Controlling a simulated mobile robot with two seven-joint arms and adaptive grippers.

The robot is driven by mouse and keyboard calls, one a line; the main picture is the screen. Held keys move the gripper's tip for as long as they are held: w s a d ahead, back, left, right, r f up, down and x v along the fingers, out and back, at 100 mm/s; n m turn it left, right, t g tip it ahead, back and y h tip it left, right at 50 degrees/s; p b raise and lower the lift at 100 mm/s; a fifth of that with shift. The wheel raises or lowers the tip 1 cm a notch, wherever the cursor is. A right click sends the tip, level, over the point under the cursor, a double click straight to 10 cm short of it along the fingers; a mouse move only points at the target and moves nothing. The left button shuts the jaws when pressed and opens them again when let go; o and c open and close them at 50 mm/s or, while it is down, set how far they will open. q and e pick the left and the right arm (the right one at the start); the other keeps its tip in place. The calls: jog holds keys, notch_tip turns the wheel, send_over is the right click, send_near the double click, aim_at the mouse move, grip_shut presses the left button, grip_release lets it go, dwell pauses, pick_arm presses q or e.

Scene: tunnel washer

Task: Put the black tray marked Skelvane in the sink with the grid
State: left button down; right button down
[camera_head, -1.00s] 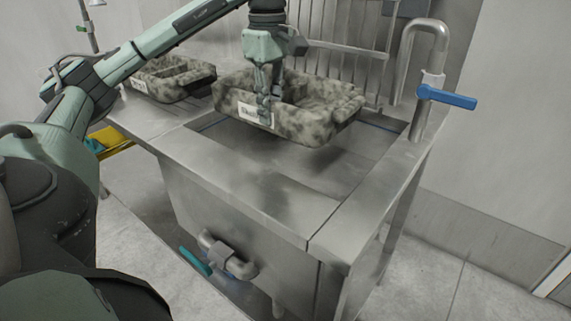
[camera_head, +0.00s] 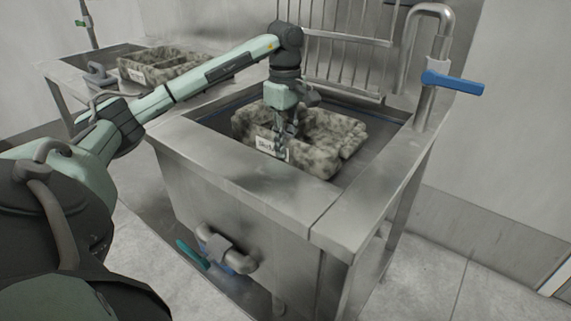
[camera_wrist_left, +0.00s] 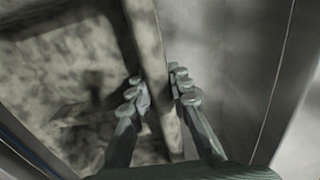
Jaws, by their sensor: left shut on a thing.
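The tray marked Skelvane (camera_head: 318,163) is mottled dark and pale grey, with a white label partly readable on its near wall. It is down inside the steel sink (camera_head: 235,165), below the rim level and roughly level. Whether it touches the bottom I cannot tell. My left gripper (camera_head: 283,150) is shut on its near wall, close to the label. In the left wrist view the gripper (camera_wrist_left: 157,82) has one finger on each side of the tray wall (camera_wrist_left: 148,45). An upright grid of metal bars (camera_head: 345,62) stands behind the sink. My right gripper is out of view.
A second mottled tray (camera_head: 150,80) with compartments sits on the steel surface at the left. A bent tap pipe (camera_head: 440,45) with a blue lever (camera_head: 453,82) rises at the sink's back right corner. A drain pipe (camera_head: 225,252) sticks out below the sink front.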

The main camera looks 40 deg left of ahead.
aim_at(285, 160)
pick_arm(q)
notch_tip(285, 160, down, 4)
jog(key=shift+f, duration=0.45)
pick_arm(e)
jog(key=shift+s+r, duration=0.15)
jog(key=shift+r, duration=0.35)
pick_arm(q)
jog(key=c, duration=1.4)
grip_release()
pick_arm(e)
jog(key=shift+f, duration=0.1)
